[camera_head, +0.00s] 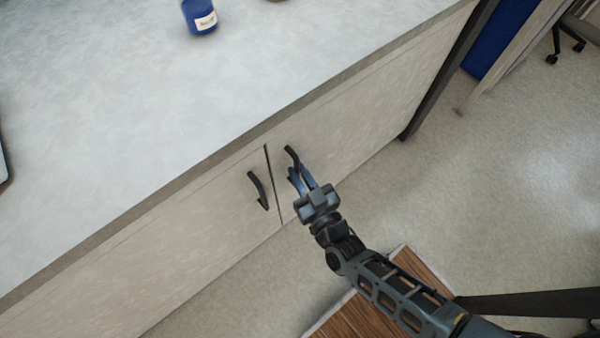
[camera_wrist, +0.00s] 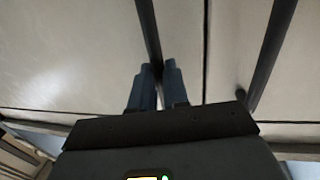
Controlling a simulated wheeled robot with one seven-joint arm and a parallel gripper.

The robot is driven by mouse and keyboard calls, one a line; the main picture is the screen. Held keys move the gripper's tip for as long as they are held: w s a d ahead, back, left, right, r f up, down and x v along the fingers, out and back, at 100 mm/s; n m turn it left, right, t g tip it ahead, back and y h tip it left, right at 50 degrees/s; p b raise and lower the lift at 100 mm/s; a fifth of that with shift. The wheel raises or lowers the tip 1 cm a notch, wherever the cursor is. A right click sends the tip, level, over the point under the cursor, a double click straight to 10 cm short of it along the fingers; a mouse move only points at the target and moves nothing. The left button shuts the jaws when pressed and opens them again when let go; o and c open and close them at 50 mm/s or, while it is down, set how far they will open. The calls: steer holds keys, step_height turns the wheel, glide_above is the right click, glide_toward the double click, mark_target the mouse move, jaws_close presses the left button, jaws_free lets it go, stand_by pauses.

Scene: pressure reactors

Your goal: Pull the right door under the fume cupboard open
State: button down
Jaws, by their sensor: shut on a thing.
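The right door (camera_head: 350,130) under the fume cupboard is pale and lies flush beside the left door (camera_head: 185,235), with a thin dark seam between them. Its black bar handle (camera_head: 291,155) stands near that seam. My gripper (camera_head: 298,177) is at the lower part of this handle, its blue fingers shut on it. In the wrist view the blue fingertips (camera_wrist: 158,72) close around a dark bar (camera_wrist: 148,30). The left door's black handle (camera_head: 258,190) is beside it, free. The fingers hide the lower end of the right handle.
A blue labelled bottle (camera_head: 200,18) stands on the grey worktop (camera_head: 130,110) above the doors. A brown wood-topped piece (camera_head: 345,318) is below my arm. The speckled floor (camera_head: 490,190) in front of the right door is clear. A dark post (camera_head: 450,75) stands at the cupboard's right end.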

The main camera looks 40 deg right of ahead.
stand_by(0.4)
steer(key=s+d+n+y+b, duration=0.1)
steer(key=s+d+n+y, duration=0.1)
steer(key=s, duration=1.2)
steer(key=s+d+n+y+b, duration=0.1)
steer(key=s+d+y, duration=0.4)
steer(key=s, duration=0.8)
steer(key=shift+s+d+f+n+b, duration=0.2)
steer(key=shift+s+d+n+b, duration=0.25)
steer(key=shift+n, duration=0.35)
steer(key=c, duration=1.1)
jaws_free()
steer(key=shift+w+r, duration=0.15)
steer(key=shift+w, duration=0.05)
steer(key=shift+s, duration=0.15)
steer(key=shift+b+v, duration=0.4)
steer(key=shift+v, duration=3.4)
